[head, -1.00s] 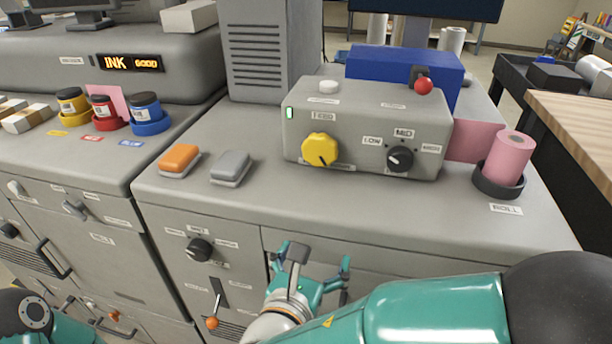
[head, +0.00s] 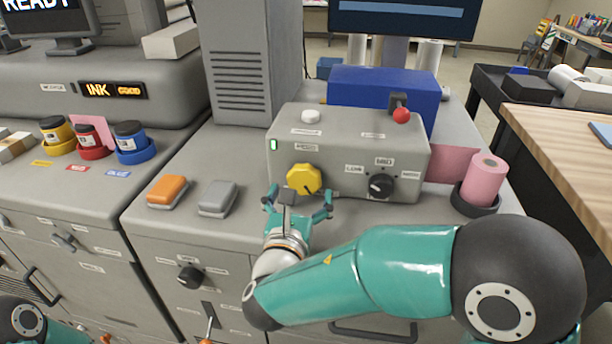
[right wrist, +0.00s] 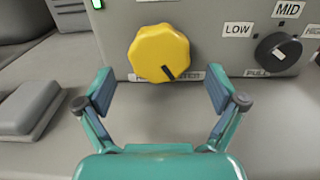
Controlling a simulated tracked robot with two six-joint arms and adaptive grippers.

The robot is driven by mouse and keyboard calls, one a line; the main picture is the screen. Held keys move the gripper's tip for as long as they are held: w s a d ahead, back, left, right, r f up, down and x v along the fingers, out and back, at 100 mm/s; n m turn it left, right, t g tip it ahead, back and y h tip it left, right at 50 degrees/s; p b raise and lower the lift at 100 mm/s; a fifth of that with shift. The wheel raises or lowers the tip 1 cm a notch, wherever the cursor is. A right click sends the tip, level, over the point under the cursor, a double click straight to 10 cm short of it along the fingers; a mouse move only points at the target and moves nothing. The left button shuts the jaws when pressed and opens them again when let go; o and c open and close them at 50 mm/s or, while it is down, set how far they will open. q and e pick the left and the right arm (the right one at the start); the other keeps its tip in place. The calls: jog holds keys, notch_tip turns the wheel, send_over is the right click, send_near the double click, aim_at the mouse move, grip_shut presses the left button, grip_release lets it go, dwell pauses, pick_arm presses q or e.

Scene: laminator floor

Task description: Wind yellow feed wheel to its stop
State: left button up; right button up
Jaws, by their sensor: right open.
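The yellow feed wheel (head: 304,179) is a faceted knob on the front of the grey control box (head: 400,152). In the right wrist view the wheel (right wrist: 159,53) shows a dark pointer mark slanting to its lower right. My right gripper (head: 298,199) is open and empty, just in front of and slightly below the wheel. In the right wrist view its two fingers (right wrist: 160,92) stand wide apart, left and right of the wheel and nearer to me, with no contact visible. My left gripper is out of view; only part of my left arm shows at the lower left.
A black LOW/MID knob (head: 381,185) sits right of the wheel. An orange block (head: 167,190) and a grey block (head: 217,197) lie on the counter to the left. A pink roll (head: 484,180) stands at right.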

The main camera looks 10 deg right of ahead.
aim_at(303, 186)
jog(key=shift+p+x, duration=0.4)
jog(key=shift+x, duration=1.5)
jog(key=c, duration=1.1)
jog(key=m+b, duration=0.1)
jog(key=b, duration=0.4)
jog(key=shift+f+m, duration=0.3)
jog(key=shift+m, duration=0.1)
jog(key=shift+c, duration=0.2)
jog(key=shift+r, duration=0.25)
jog(key=o, duration=1.1)
jog(key=shift+o, duration=0.2)
